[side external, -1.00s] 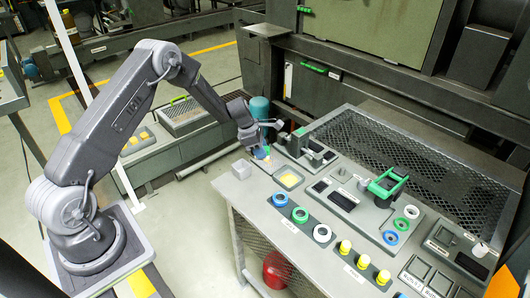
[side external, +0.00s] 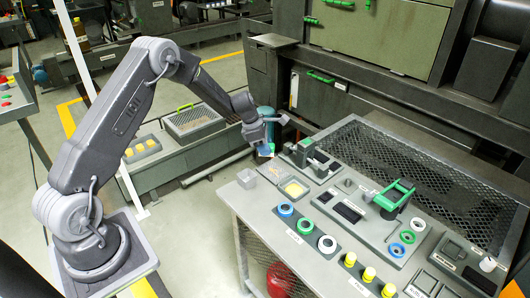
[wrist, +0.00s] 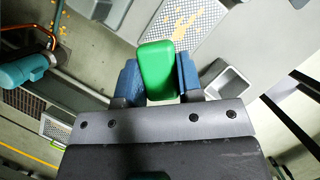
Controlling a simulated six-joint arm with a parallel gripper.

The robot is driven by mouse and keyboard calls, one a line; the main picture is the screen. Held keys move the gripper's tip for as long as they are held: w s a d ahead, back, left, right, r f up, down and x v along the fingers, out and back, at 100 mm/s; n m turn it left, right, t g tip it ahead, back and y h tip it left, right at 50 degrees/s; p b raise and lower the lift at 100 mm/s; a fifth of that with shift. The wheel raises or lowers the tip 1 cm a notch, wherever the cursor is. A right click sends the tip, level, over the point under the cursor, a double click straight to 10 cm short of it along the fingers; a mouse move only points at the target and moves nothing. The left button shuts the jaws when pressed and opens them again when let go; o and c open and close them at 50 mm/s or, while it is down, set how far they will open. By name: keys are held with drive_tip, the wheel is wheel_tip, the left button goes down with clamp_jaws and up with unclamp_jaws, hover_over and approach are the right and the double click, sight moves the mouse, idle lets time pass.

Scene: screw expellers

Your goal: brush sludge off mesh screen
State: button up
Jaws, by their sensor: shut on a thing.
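My gripper (side external: 266,148) is above the back left corner of the bench. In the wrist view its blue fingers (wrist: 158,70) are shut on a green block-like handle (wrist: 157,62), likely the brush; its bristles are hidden. The mesh screen (wrist: 205,22) lies beyond the fingertips at the top of the wrist view, with an orange-yellow streak of sludge (wrist: 184,28) on it. In the side view the screen (side external: 275,172) is a small pale panel just below and right of the gripper. The handle appears apart from the screen.
A grey open box (wrist: 226,80) stands right of the fingers; it also shows at the bench corner (side external: 246,178). A yellow pad (side external: 294,189), coloured rings (side external: 306,226) and a green-handled fixture (side external: 397,194) sit further along the bench.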

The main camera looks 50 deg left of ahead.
drive_tip(key=shift+r, duration=0.4)
drive_tip(key=shift+r, duration=0.1)
drive_tip(key=shift+r, duration=1.4)
drive_tip(key=n, duration=0.1)
drive_tip(key=n+y, duration=0.1)
drive_tip(key=n, duration=0.1)
drive_tip(key=shift+s+f+n+t, duration=0.1)
drive_tip(key=shift+f+n+t, duration=0.2)
drive_tip(key=shift+t, duration=0.1)
drive_tip(key=n+y, duration=0.2)
drive_tip(key=n, duration=0.3)
drive_tip(key=shift+f, duration=0.15)
